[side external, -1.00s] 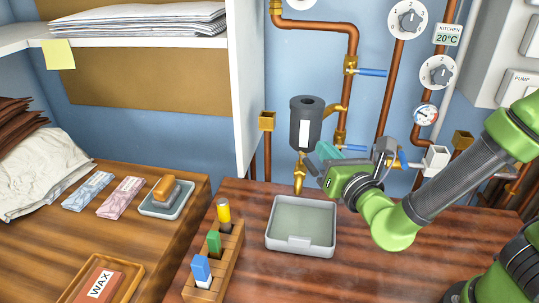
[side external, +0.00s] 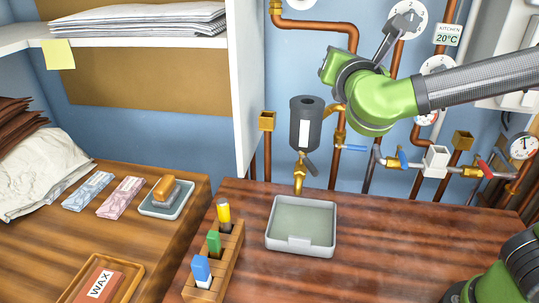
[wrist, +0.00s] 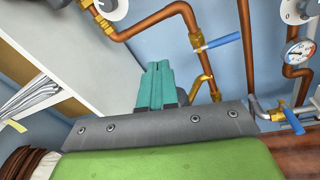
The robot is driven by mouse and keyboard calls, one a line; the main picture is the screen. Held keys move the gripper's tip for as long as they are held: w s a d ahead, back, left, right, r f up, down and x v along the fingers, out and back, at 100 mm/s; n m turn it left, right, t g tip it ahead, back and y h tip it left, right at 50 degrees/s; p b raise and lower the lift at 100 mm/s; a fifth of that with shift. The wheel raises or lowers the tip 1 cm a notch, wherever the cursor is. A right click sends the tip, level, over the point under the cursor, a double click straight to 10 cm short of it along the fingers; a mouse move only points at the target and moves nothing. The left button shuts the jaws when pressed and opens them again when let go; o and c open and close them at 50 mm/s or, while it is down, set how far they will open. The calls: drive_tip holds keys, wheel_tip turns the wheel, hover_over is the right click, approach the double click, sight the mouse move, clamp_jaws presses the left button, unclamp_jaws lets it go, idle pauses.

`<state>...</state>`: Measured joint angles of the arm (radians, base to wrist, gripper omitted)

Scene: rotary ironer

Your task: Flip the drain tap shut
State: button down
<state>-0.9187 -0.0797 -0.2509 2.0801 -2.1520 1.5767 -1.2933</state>
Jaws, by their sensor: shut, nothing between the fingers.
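The drain tap (side external: 300,172) is brass and sits under a dark grey cylindrical pot (side external: 305,124) in the side view. Its short dark lever (side external: 311,164) slants down to the right, neither level nor fully upright. In the wrist view my gripper's teal fingers (wrist: 155,72) are together with nothing between them. In the side view my wrist is raised above and right of the pot, apart from the tap, and hides the fingers. In the wrist view the fingers cover most of the pot, and I cannot make out the tap.
A shallow grey tray (side external: 302,250) stands on the bench below the tap. Copper pipes with a blue-handled valve (side external: 350,147) and a red-handled valve (side external: 485,167) run along the wall. A wooden rack of markers (side external: 214,262) is left of the tray. The bench right of the tray is clear.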

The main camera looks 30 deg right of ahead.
drive_tip(key=w+d+r+m+g+h, duration=0.1)
drive_tip(key=d+r+m+g+h, duration=0.15)
drive_tip(key=m+g, duration=0.3)
drive_tip(key=m+g+y, duration=0.5)
drive_tip(key=g, duration=0.4)
hover_over(307, 163)
drive_tip(key=s+d, duration=0.1)
drive_tip(key=d, duration=0.1)
wheel_tip(307, 163, down, 5)
drive_tip(key=w+a+f+y, duration=0.2)
drive_tip(key=a+y, duration=0.4)
drive_tip(key=a, duration=0.3)
drive_tip(key=shift+g, duration=0.25)
drive_tip(key=d+f, duration=0.1)
drive_tip(key=f, duration=0.4)
drive_tip(key=d+f, duration=0.2)
drive_tip(key=f, duration=0.3)
drive_tip(key=s+d+f, duration=0.1)
drive_tip(key=f, duration=0.5)
drive_tip(key=shift+d, duration=0.25)
drive_tip(key=shift+s+d+f, duration=0.1)
drive_tip(key=shift+d+f, duration=0.2)
drive_tip(key=shift+d, duration=0.15)
